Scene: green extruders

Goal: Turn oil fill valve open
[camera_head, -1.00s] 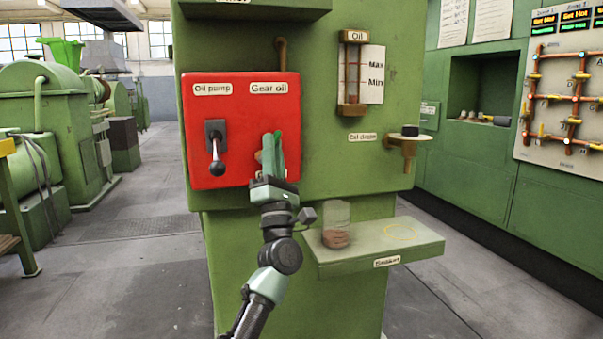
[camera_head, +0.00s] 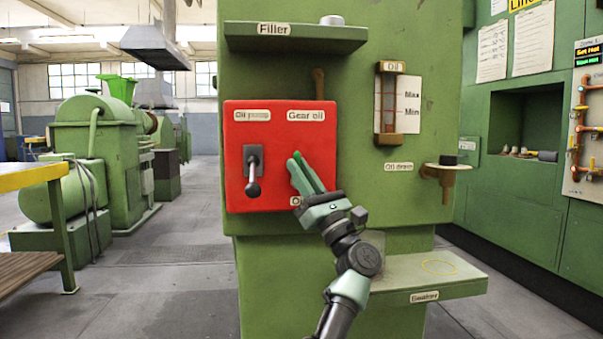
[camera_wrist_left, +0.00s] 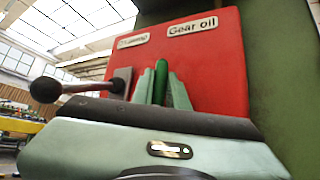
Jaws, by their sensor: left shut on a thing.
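The red panel (camera_head: 272,190) with the labels "Oil pump" and "Gear oil" is on the front of the green machine. A green handle (camera_head: 297,156) sits under the "Gear oil" label, mostly hidden by my fingers. My left gripper (camera_head: 298,164) is shut on this green handle, its fingers slanting up and to the left. In the left wrist view the green handle (camera_wrist_left: 161,80) stands between the two fingers (camera_wrist_left: 162,92). A lower label is mostly covered by my gripper. My right gripper is not in view.
A black-knobbed lever (camera_head: 253,175) is close to the left of my fingers. The filler shelf (camera_head: 296,38) juts out above. The oil gauge (camera_head: 389,103), the oil drain (camera_head: 446,170) and the beaker shelf (camera_head: 445,281) are to the right.

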